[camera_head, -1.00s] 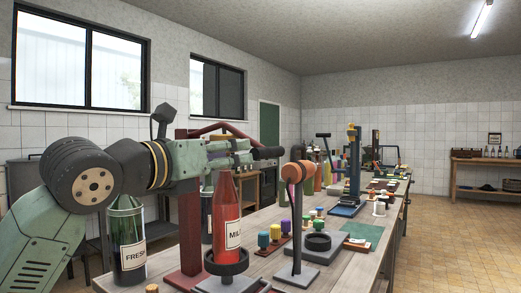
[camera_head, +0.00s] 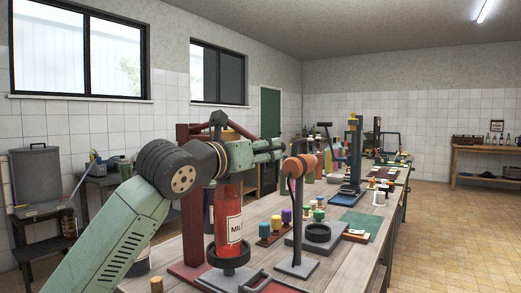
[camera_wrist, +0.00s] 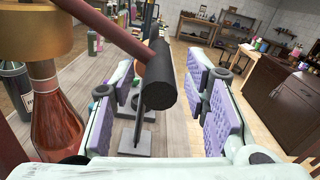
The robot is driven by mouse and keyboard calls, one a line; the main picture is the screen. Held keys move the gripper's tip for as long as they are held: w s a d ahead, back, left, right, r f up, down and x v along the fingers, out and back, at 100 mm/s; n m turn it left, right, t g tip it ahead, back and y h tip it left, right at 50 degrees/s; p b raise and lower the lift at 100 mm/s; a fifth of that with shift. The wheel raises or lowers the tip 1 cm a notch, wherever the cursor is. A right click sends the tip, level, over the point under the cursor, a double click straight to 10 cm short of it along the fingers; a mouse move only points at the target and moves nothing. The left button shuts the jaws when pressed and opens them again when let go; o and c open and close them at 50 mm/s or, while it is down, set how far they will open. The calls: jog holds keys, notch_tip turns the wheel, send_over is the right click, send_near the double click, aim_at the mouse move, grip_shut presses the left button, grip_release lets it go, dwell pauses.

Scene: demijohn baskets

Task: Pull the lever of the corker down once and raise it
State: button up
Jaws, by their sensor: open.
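The corker is a dark red stand with an upright column (camera_head: 192,225). A red bottle with a white label (camera_head: 228,215) stands upright in its dark ring. In the wrist view the bottle (camera_wrist: 55,110) is at left under the brass head (camera_wrist: 35,32). The lever is a dark red bar (camera_wrist: 100,25) ending in a thick black grip (camera_wrist: 154,78). My gripper (camera_wrist: 162,80) is open, its purple-padded fingers on either side of the grip, with gaps showing. In the head view my gripper (camera_head: 268,147) is above and right of the bottle and hides most of the lever.
An orange-headed stand (camera_head: 300,165) is close right of my gripper. Coloured corks (camera_head: 287,215), a dark ring (camera_head: 317,233) and a blue-based press (camera_head: 350,185) are farther along the wooden bench (camera_head: 345,262). A dark cabinet (camera_wrist: 280,105) is at right.

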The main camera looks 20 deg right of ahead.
jog(key=shift+c, duration=0.3)
grip_shut()
dwell(0.6)
